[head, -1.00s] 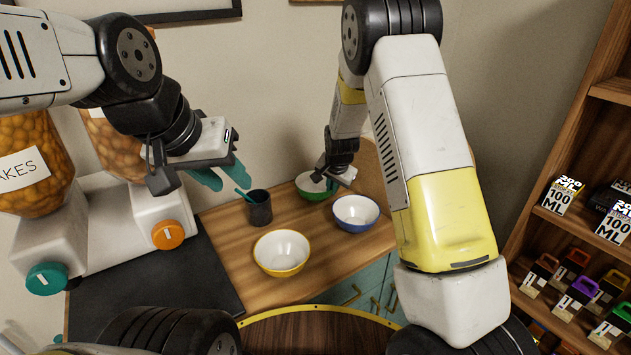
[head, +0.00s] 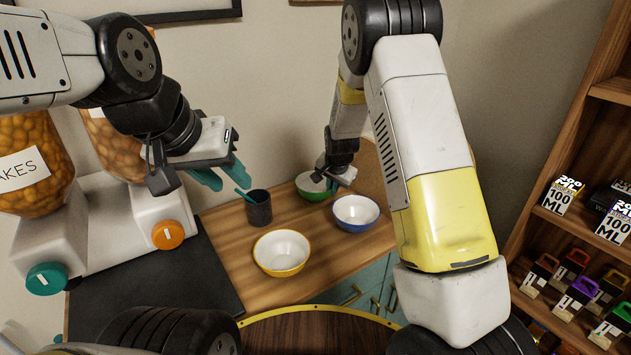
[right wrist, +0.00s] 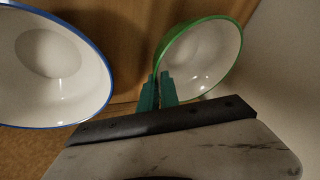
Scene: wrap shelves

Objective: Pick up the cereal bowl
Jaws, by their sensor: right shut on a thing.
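Three bowls are on the wooden counter. The yellow bowl (head: 282,253) is nearest, the blue bowl (head: 356,212) is to its right, and the green bowl (head: 312,190) is at the back. My right gripper (head: 327,184) is at the green bowl. In the right wrist view, its teal fingers (right wrist: 158,92) are shut on the rim of the green bowl (right wrist: 200,58), and the blue bowl (right wrist: 50,70) is close beside. My left gripper (head: 222,178) hangs empty in the air above the counter's left part, its teal fingers apart.
A dark cup (head: 259,208) with a teal utensil stands left of the bowls. Cereal dispensers (head: 130,215) with orange and teal knobs stand at the left by a dark mat (head: 165,280). A wooden shelf (head: 560,235) with small boxes is at the right.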

